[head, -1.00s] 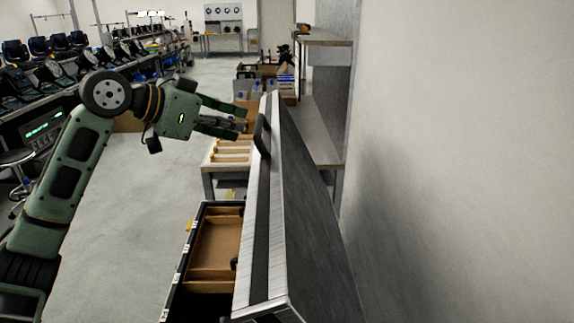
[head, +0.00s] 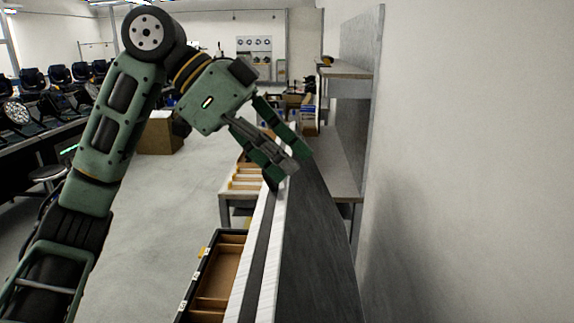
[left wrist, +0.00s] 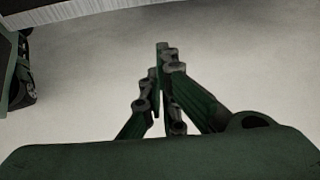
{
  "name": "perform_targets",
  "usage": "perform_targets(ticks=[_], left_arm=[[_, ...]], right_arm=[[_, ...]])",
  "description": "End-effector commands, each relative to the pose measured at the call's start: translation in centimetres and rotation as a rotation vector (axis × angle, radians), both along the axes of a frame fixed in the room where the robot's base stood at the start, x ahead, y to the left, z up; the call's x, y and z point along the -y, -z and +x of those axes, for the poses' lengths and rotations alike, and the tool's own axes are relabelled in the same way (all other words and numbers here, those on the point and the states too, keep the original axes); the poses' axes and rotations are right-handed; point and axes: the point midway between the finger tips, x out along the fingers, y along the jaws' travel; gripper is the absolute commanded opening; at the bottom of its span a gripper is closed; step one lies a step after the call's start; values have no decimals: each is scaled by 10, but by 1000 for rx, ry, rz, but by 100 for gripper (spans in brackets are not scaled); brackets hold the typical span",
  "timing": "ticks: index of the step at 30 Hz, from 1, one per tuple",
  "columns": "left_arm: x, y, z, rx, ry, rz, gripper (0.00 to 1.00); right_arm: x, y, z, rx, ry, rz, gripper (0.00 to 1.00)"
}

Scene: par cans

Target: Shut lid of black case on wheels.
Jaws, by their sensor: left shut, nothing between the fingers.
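The black case (head: 201,276) stands open at the bottom of the head view, with wooden compartments inside. Its lid (head: 318,262) stands raised on the right side of the case, with a broad dark face toward the wall and a pale metal rim along its edge. My left gripper (head: 290,168) is shut and empty, at the far upper end of the lid, and covers part of its rim. I cannot tell whether it touches the lid. In the left wrist view the shut fingers (left wrist: 162,50) point over bare floor. My right gripper is not in view. The case's wheels are hidden.
A plain wall (head: 470,160) runs along the right. A shelf unit (head: 345,150) stands beyond the lid. A low table (head: 240,190) with wooden strips is behind the case. Clear floor (head: 160,230) lies to the left, with stage lights farther back.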

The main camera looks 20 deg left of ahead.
Motion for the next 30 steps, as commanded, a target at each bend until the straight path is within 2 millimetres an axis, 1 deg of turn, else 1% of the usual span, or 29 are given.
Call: perform_targets(ticks=[1,7,11,13,18,22,30], left_arm=[[7,8,2,-4,1,2,0],[37,38,11,-3,3,0,0],[54,56,17,-2,1,-1,0],[41,61,15,-2,-6,-2,0],[25,70,9,-2,-4,-2,0],[20,72,6,1,-1,-2,0],[19,73,6,1,-1,-2,0]], right_arm=[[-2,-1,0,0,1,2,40],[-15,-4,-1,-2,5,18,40],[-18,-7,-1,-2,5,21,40],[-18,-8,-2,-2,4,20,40],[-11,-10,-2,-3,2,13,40],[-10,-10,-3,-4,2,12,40],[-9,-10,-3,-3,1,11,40]])
